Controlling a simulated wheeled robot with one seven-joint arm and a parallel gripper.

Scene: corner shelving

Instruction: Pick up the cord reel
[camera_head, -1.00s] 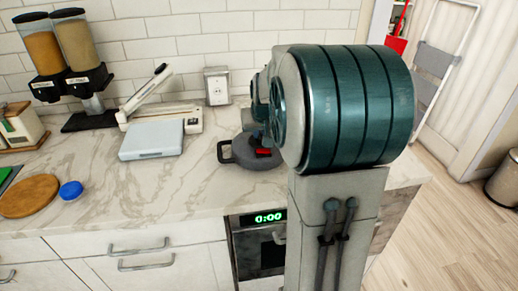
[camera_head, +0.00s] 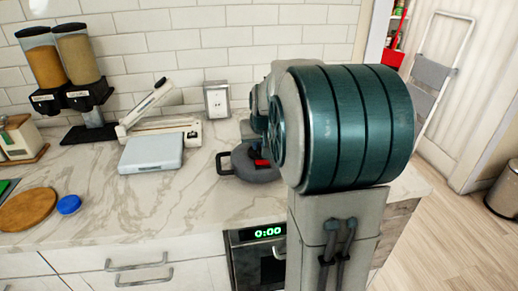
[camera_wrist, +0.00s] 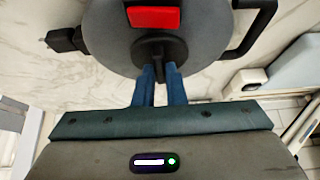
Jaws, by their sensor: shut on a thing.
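The cord reel (camera_head: 250,173) is a round dark grey disc with a red block and a black handle, lying flat on the marble counter, partly hidden behind my arm in the head view. It fills the top of the wrist view (camera_wrist: 108,35), with its black hub, red block, black handle at right and black plug at left. My gripper (camera_wrist: 158,70) has its two blue fingers close together at the hub's near edge, shut on the reel. I see no clear gap between reel and counter.
A white scale (camera_head: 151,153) and a paper trimmer (camera_head: 170,128) stand left of the reel. Food dispensers (camera_head: 70,70), a round board (camera_head: 28,209) and a blue lid (camera_head: 69,204) are further left.

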